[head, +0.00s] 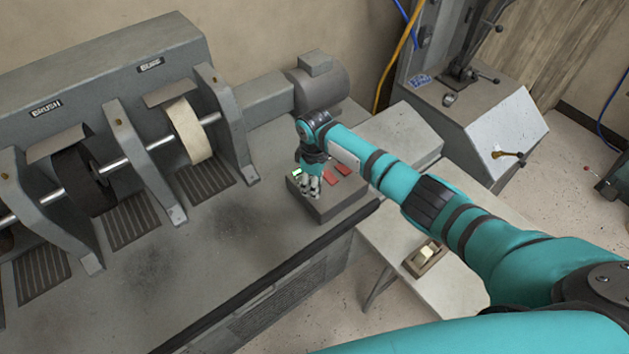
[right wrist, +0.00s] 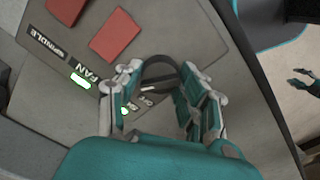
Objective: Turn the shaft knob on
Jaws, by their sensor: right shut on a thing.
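My right gripper (head: 311,186) reaches down onto the grey control box (head: 345,205) at the bench's right end. In the right wrist view, my right gripper (right wrist: 160,97) has its fingers on both sides of a round black knob (right wrist: 160,70) and is shut on it. The knob stands on the box face, with small, partly hidden print beside it. The fingers hide much of the knob, and in the head view they hide it fully. My left gripper (right wrist: 304,79) shows small at the right edge of the right wrist view, with its fingers apart and empty.
Two red switches (head: 331,177) (head: 344,168) sit beside the knob; labels reading FAN (right wrist: 85,68) and SPINDLE (right wrist: 48,44) show nearby. The brush and wheel shaft (head: 135,160) stands left. A side table (head: 440,285) with a small switch box (head: 426,257) stands right.

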